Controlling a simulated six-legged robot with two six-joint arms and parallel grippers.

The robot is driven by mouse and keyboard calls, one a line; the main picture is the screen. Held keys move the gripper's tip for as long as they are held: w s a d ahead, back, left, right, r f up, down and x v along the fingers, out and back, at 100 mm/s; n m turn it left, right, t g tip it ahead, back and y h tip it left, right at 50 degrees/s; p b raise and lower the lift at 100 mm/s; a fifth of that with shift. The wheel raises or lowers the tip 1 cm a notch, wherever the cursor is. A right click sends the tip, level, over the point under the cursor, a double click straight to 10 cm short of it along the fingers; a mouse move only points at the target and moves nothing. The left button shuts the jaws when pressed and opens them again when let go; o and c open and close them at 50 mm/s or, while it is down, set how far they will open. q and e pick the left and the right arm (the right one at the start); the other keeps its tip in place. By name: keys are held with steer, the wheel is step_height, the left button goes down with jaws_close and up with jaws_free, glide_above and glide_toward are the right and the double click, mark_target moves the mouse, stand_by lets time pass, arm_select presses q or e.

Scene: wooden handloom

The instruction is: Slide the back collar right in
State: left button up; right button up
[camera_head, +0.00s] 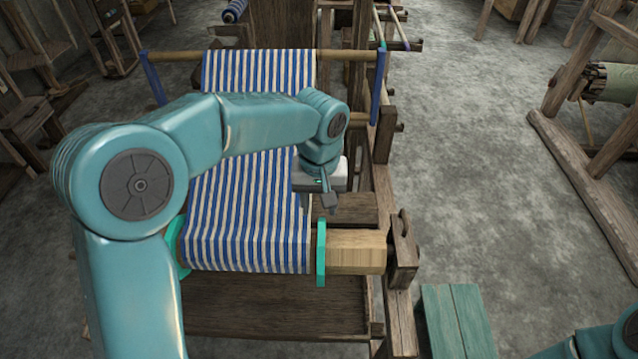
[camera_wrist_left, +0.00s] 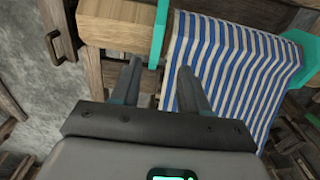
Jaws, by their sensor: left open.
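Two teal collars sit on the near wooden beam, one at the right edge of the striped cloth (camera_head: 245,215) and one at its left edge (camera_head: 178,250). The right teal collar (camera_head: 321,252) stands close beside the cloth, with bare beam to its right. Two blue collars sit on the far beam, right (camera_head: 381,85) and left (camera_head: 152,78). My left gripper (camera_head: 320,203) is open and points down above the near right collar. In the left wrist view, this collar (camera_wrist_left: 160,38) shows between the open fingertips (camera_wrist_left: 158,66); contact is unclear. My right gripper is out of view.
The bare beam end (camera_head: 357,251) rests in a wooden bracket (camera_head: 402,250) on the loom frame. A teal bench (camera_head: 456,318) stands at lower right. Grey floor (camera_head: 480,150) is open to the right of the loom. Another wooden frame (camera_head: 575,170) stands farther right.

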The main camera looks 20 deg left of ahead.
arm_select(q)
step_height(320, 180, up, 6)
steer(key=shift+s+a+f, duration=0.1)
stand_by(0.6)
